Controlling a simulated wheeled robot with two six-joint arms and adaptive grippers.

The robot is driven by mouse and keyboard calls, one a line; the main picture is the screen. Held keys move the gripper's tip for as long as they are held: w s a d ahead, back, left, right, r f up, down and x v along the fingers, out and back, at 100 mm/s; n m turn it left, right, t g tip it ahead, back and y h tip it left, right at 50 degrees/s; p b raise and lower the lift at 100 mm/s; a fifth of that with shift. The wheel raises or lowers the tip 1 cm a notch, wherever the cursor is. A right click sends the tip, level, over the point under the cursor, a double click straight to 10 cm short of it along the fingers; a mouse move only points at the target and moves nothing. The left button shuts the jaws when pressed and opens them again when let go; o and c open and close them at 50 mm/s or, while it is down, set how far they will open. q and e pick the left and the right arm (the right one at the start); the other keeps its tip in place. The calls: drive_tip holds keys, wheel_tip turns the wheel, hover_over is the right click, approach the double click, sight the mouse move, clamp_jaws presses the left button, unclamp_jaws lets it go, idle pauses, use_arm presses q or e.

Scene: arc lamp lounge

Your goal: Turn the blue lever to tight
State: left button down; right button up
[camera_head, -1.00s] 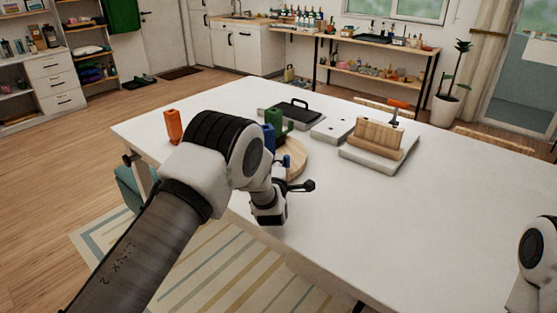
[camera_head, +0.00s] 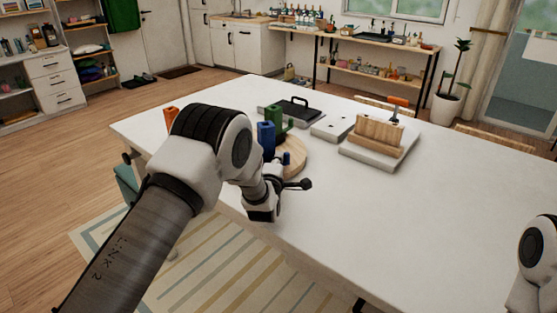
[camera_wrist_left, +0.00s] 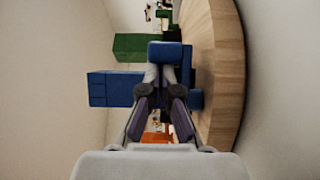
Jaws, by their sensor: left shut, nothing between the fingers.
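A blue upright block (camera_head: 266,138) stands on a round wooden board (camera_head: 296,158) with a smaller blue part (camera_head: 286,158) beside it. I cannot tell for certain which blue part is the lever. In the left wrist view, blue pieces show at the left (camera_wrist_left: 112,88) and just ahead of the fingertips (camera_wrist_left: 165,55). My left gripper (camera_wrist_left: 165,76) is shut and empty, with its tips close to that nearer blue piece; contact is unclear. In the head view my arm hides part of the fingers. My right gripper is out of view. No tight marking is legible.
A green block (camera_head: 283,120) stands behind the blue block. An orange block (camera_head: 171,115) is partly hidden by my left arm. A black-handled tray (camera_head: 292,112), a grey plate (camera_head: 332,126) and a wooden rack (camera_head: 379,134) stand farther back. The white table (camera_head: 420,220) is clear at the right.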

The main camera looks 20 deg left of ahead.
use_arm(q)
drive_tip(key=shift+s+m+h+b, duration=0.1)
drive_tip(key=shift+m+h+b, duration=0.2)
drive_tip(key=shift+m+h, duration=0.25)
drive_tip(key=shift+s+f+m+h+b, duration=0.15)
drive_tip(key=shift+m+h+b, duration=0.7)
drive_tip(key=shift+h, duration=0.9)
drive_tip(key=m+h, duration=0.1)
drive_tip(key=h, duration=0.1)
drive_tip(key=shift+s+a+m+h, duration=0.1)
drive_tip(key=shift+m+h, duration=0.2)
drive_tip(key=shift+m, duration=0.1)
drive_tip(key=m+g+h, duration=0.2)
drive_tip(key=h, duration=0.1)
drive_tip(key=m+h, duration=0.1)
drive_tip(key=h, duration=0.1)
drive_tip(key=shift+s+m+g, duration=0.25)
drive_tip(key=shift+m+g, duration=0.15)
drive_tip(key=m+g+h, duration=0.3)
drive_tip(key=h, duration=0.1)
drive_tip(key=shift+s+r+p, duration=0.2)
drive_tip(key=shift+s+p, duration=0.05)
drive_tip(key=shift+p, duration=0.05)
drive_tip(key=shift+s, duration=0.15)
drive_tip(key=shift+p, duration=0.35)
